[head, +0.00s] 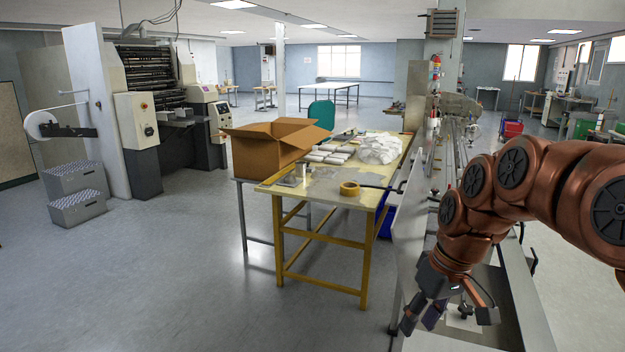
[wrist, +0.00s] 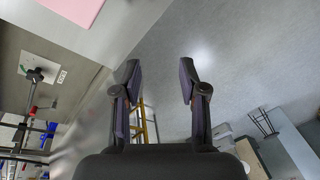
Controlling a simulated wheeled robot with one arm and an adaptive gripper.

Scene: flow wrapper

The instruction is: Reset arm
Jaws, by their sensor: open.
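My gripper (head: 420,318) hangs at the lower right in the head view, with my copper-coloured arm folded above it. It is beside and above the metal bed of the wrapping machine (head: 515,290). In the wrist view my gripper (wrist: 160,85) has its two dark fingers spread apart. Nothing is between them; grey floor shows behind. A pink sheet (wrist: 75,8) lies on a pale surface at the top left of the wrist view.
A yellow-legged table (head: 330,195) carries a tape roll (head: 349,188), white packs (head: 330,155) and clear plastic (head: 380,149). An open cardboard box (head: 268,145) stands beside them. Grey crates (head: 77,193) stand at left. The floor at front left is clear.

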